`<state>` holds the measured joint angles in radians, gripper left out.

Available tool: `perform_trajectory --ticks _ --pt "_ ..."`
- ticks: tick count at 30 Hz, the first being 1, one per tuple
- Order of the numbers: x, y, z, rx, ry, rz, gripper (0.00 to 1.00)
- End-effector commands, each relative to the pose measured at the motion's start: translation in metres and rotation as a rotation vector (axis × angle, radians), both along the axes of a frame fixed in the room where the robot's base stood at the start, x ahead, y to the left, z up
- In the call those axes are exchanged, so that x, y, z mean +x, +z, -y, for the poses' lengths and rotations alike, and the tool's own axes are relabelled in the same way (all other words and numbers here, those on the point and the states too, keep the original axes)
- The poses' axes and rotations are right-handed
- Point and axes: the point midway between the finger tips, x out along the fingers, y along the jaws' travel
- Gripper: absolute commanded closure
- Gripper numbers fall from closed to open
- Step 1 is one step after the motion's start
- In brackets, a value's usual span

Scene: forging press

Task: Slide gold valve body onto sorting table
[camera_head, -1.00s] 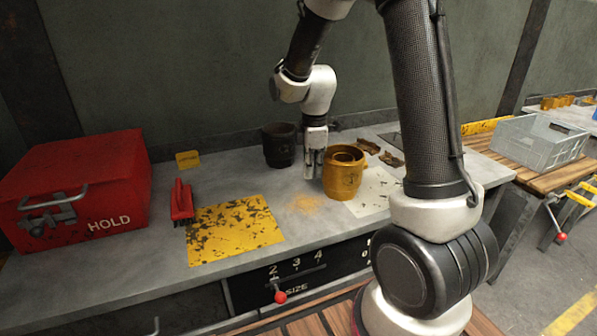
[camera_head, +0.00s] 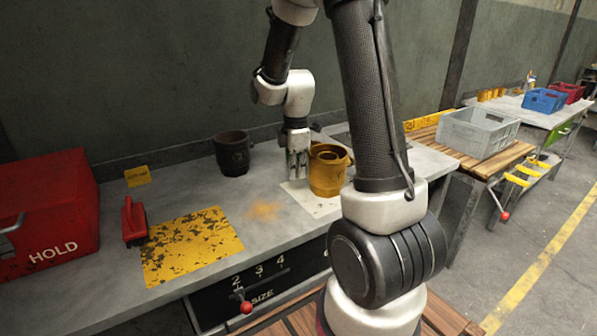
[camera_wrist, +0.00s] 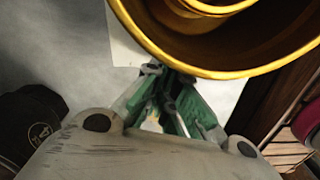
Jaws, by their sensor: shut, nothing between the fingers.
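The gold valve body (camera_head: 328,176) stands upright on the grey bench (camera_head: 190,188), over a white sheet (camera_head: 312,203). My gripper (camera_head: 297,172) points down just to its left, shut and empty, close against its side. In the wrist view the gold rim (camera_wrist: 215,68) fills the top right, and the green-padded fingertips (camera_wrist: 165,95) are together beside it. Actual contact is hard to tell. A dark valve body (camera_head: 232,155) stands upright further left and also shows in the wrist view (camera_wrist: 30,125). I cannot tell which surface is the sorting table.
A red HOLD box (camera_head: 45,215), a red brush (camera_head: 133,222) and a worn yellow plate (camera_head: 192,246) lie left. Right of the bench are a wooden slatted table (camera_head: 425,138) with a grey crate (camera_head: 478,133), then a far table (camera_head: 530,115) with blue and red crates.

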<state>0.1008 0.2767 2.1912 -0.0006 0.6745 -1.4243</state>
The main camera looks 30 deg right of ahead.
Motion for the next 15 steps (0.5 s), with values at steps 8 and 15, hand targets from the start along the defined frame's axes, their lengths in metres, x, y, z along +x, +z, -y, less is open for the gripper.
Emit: perform_trajectory --ticks 8,15 --pt "0.014 0.037 -0.018 0.000 -0.005 0.007 1.00" --pt "0.013 0.084 -0.018 0.000 -0.005 0.004 1.00"
